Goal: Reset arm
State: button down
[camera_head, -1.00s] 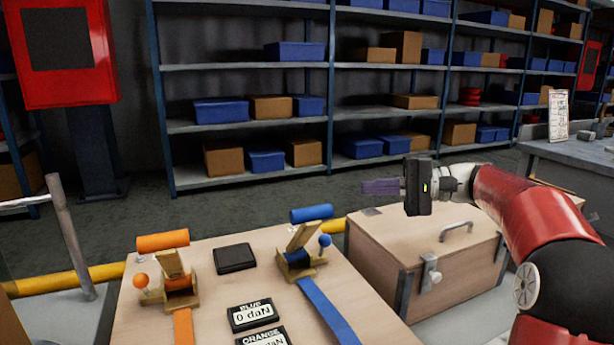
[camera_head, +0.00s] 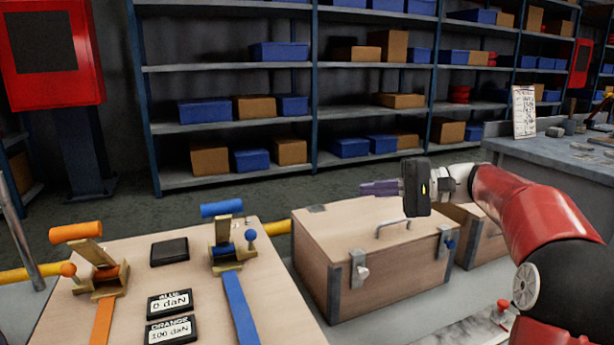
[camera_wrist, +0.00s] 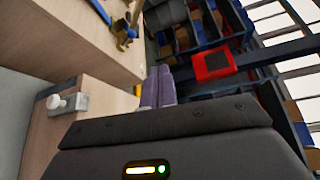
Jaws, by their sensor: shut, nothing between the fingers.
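My gripper (camera_head: 378,188) is at the right of the head view, pointing left, above the wooden chest with the metal handle. Its purple fingers are shut together with nothing between them. The fingers also show in the wrist view (camera_wrist: 159,87). My red arm reaches in from the right edge. The gripper touches nothing that I can see.
A wooden table (camera_head: 200,310) at lower left carries an orange ratchet (camera_head: 98,275), a blue ratchet (camera_head: 230,250), a black box (camera_head: 169,252) and displays reading 0 daN and 100 daN (camera_head: 171,330). A wooden chest (camera_head: 330,250) stands beside it. Shelves line the back.

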jog(key=s+a+f+h, duration=0.4)
jog(key=s+f, duration=0.1)
jog(key=s, duration=0.2)
jog(key=s+a+f+h, duration=0.3)
jog(key=s+f+h, duration=0.1)
jog(key=s, duration=0.2)
jog(key=s+d+f+n+t+h, duration=0.1)
jog(key=s+d+f+h, duration=0.1)
jog(key=s, duration=0.3)
jog(key=s+d+f+n+t+h, duration=0.1)
jog(key=s+d+f+h, duration=0.2)
jog(key=s+f, duration=0.2)
jog(key=s+d+f+n+t+h+b, duration=0.1)
jog(key=s+d+f+h, duration=0.2)
jog(key=s, duration=0.3)
jog(key=shift+s+d+f+t, duration=0.2)
jog(key=shift+s+f+t, duration=0.15)
jog(key=shift+f, duration=0.2)
